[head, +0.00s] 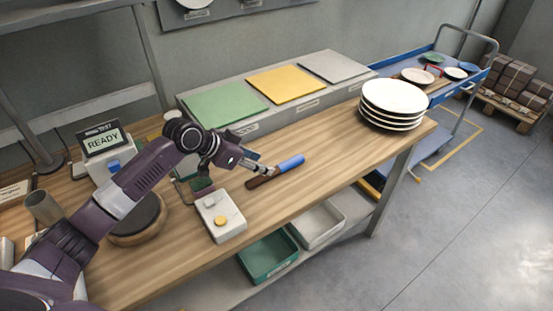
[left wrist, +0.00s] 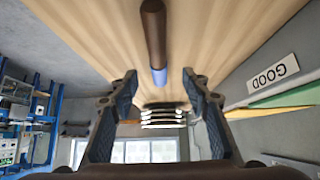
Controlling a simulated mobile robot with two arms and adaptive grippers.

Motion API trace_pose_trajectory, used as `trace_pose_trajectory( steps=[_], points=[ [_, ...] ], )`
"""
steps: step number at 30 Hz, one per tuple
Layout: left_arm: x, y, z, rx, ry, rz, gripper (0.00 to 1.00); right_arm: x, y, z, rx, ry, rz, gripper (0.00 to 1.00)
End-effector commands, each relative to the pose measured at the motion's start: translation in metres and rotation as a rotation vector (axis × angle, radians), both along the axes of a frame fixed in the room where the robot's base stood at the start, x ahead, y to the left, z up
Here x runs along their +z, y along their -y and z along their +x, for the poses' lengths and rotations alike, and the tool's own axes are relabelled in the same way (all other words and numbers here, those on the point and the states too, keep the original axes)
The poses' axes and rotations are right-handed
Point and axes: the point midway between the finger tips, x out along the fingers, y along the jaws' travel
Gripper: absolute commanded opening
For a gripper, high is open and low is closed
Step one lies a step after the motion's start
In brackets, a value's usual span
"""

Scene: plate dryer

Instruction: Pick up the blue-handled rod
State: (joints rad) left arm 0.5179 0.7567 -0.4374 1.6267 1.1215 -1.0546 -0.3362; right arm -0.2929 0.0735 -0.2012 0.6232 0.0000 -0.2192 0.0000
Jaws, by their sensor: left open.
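The blue-handled rod (head: 290,163) lies on the wooden table, with a blue handle toward the right and a dark brown part toward the left. In the left wrist view the rod (left wrist: 154,35) appears ahead, its blue end lined up between the fingers. My left gripper (head: 268,169) is open and empty, close beside the rod where the brown part meets the blue. In the left wrist view my left gripper (left wrist: 159,76) has its two fingers spread wide. I cannot tell the exact gap to the rod. My right gripper is not in view.
A white box with a yellow button (head: 221,221) stands just in front of the rod. A stack of white plates (head: 393,97) stands at the table's right end. Green (head: 226,104), yellow (head: 286,84) and grey pads lie on a raised shelf behind. The table between rod and plates is clear.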

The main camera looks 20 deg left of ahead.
Motion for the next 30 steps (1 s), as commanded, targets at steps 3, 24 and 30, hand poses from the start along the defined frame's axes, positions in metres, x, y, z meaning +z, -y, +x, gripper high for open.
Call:
trace_pose_trajectory(
  steps=[3, 24, 30],
  points=[
    [-0.005, 0.004, 0.006, 0.000, -0.002, -0.004, 0.43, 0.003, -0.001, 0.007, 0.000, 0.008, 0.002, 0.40],
    [-0.056, 0.033, 0.041, 0.000, 0.001, -0.001, 0.43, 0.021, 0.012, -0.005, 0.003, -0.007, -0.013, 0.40],
    [-0.057, 0.033, 0.041, 0.000, 0.001, -0.001, 0.43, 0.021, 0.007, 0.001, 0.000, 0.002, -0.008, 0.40]
  ],
)
